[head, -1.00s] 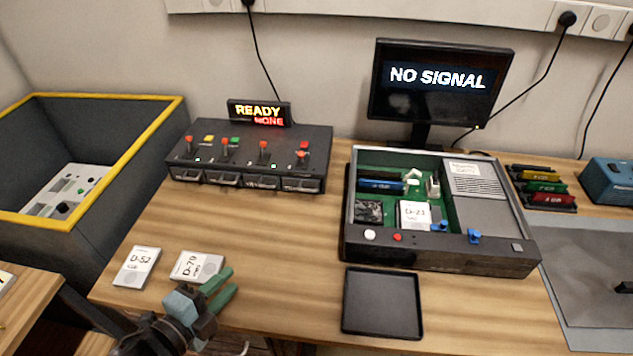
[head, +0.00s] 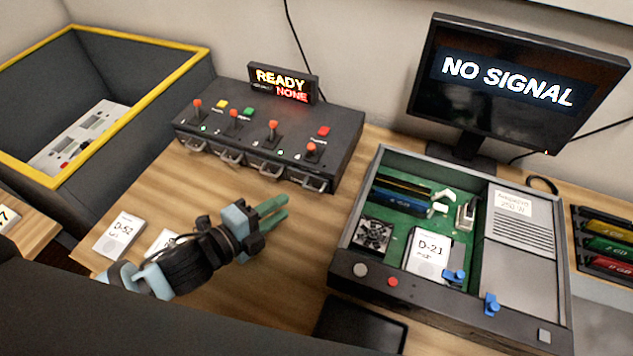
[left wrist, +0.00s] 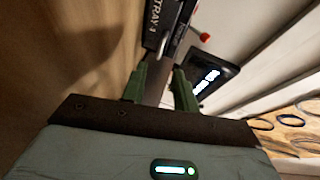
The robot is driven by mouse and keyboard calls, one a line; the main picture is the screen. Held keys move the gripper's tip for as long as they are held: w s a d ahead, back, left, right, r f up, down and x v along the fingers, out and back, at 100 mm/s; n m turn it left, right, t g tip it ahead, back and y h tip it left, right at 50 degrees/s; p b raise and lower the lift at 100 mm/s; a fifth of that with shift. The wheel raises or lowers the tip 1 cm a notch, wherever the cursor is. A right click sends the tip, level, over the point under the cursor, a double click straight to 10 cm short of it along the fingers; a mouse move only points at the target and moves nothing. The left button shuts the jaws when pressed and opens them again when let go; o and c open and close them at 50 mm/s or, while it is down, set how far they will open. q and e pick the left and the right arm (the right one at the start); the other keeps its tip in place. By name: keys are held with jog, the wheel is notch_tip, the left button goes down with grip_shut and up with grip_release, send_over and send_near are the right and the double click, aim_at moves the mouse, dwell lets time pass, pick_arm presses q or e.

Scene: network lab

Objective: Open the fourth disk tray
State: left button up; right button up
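The black disk unit (head: 345,150) stands at the back left with several trays along its front, each with a handle and a red-tipped lever above. The fourth tray (head: 307,181) is at the right end and looks shut. Its "TRAY 4" label (left wrist: 154,22) shows at the top of the left wrist view. My left gripper (head: 286,208) is in front of and below that tray in the head view, apart from it. In the left wrist view its green fingers (left wrist: 160,74) are spread with nothing between them. My right gripper is not in view.
An open computer case (head: 345,272) stands to the right, with a black tray (head: 360,330) before it. Disk D-52 (head: 118,237) lies at the front left, another disk partly behind my arm. The display (head: 283,82) reads READY, NONE. A yellow-rimmed bin (head: 140,40) stands left.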

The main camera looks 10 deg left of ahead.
pick_arm(q)
jog(key=shift+x, duration=3.8)
grip_shut()
